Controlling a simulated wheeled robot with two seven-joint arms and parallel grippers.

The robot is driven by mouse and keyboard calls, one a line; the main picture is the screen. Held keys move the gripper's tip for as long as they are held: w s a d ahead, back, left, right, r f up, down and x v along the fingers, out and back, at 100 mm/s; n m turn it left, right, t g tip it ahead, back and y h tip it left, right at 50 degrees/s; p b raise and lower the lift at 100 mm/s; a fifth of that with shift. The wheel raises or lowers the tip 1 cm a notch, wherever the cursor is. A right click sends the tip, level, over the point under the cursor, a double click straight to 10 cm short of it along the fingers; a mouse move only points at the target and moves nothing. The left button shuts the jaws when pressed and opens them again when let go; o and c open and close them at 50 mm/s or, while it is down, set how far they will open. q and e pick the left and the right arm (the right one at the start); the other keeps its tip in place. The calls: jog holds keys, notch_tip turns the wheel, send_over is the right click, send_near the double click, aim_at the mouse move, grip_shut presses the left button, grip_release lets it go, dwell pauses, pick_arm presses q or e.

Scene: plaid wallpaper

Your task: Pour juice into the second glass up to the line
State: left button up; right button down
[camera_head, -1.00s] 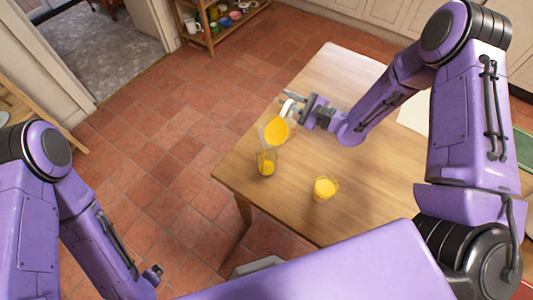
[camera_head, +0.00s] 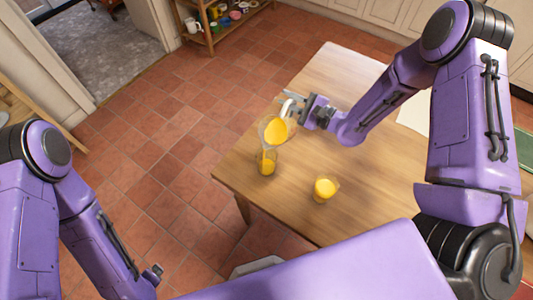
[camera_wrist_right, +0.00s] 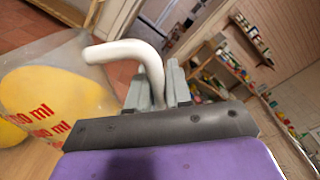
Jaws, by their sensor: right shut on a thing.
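My right gripper (camera_head: 299,106) is shut on the white handle (camera_wrist_right: 128,50) of a clear jug (camera_head: 274,130) with orange juice in it. The jug is tilted over a glass (camera_head: 267,163) near the table's left edge, with its lower rim at the glass's mouth. That glass holds some juice; its line cannot be made out. Another glass (camera_head: 325,189) with juice stands upright nearer to me, apart from the jug. In the right wrist view the jug (camera_wrist_right: 35,105) shows red "ml" markings. My left gripper (camera_head: 154,272) is low at the left, away from the table; its fingers are too small to judge.
The wooden table (camera_head: 330,80) has clear room at its far end and between the glasses and my right arm. A white sheet (camera_head: 414,116) lies at the right. A wooden shelf (camera_head: 225,30) with cups stands on the tiled floor beyond.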

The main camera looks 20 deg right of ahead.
jog(key=shift+s+a+r+n, duration=0.35)
jog(key=shift+a+n, duration=0.1)
jog(key=shift+n, duration=0.35)
dwell(3.8)
